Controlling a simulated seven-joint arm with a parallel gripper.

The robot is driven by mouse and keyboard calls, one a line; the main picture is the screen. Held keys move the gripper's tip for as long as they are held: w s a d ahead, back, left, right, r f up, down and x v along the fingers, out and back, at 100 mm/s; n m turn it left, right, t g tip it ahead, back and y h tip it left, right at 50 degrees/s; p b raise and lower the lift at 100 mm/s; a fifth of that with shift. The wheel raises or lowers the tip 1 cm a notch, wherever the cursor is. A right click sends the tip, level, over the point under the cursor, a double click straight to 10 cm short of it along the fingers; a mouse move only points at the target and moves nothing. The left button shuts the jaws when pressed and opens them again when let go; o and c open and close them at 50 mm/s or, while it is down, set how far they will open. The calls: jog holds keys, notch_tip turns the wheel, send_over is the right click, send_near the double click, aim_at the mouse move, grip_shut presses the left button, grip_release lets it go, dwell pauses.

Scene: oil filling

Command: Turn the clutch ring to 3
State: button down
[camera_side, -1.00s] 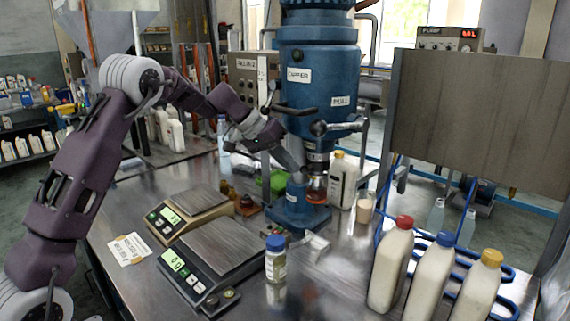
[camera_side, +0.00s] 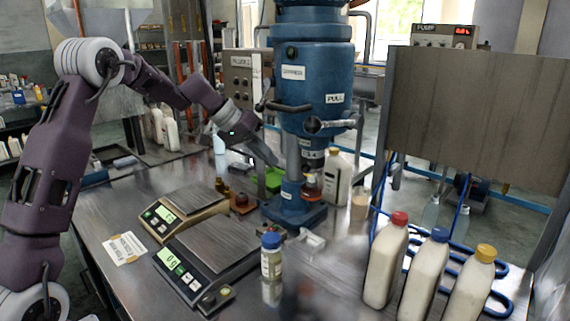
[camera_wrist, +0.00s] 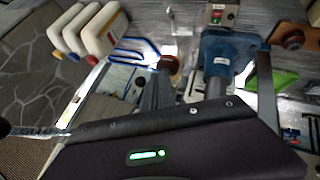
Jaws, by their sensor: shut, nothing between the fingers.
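The blue capper (camera_side: 315,100) stands at the back of the steel bench, its head above a round column. The clutch ring appears to be the banded collar (camera_side: 313,154) under the head; its numbers are too small to read. My gripper (camera_side: 268,156) is shut and empty, left of the column and apart from the collar. In the wrist view the blue capper base (camera_wrist: 222,50) shows beyond my gripper; the clutch ring cannot be made out there.
Two scales (camera_side: 212,245) and a blue-capped jar (camera_side: 271,258) stand in front. White bottles with red, blue and yellow caps (camera_side: 428,270) stand at the right. A white bottle (camera_side: 337,178) is close to the capper's right. A green object (camera_side: 274,180) lies left of its base.

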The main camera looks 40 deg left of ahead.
jog(key=s+d+v, duration=0.1)
jog(key=v, duration=0.5)
jog(key=a+f+m+y, duration=0.1)
jog(key=a+f+y, duration=0.25)
jog(key=f, duration=0.35)
jog(key=m+t+h, duration=0.2)
jog(key=m+t, duration=0.8)
jog(key=m, duration=1.3)
send_near(311, 161)
jog(key=s+d+f, duration=0.2)
jog(key=s+d, duration=0.2)
jog(key=d, duration=0.3)
jog(key=w+a, duration=0.2)
jog(key=w, duration=0.6)
jog(key=shift+w, duration=0.35)
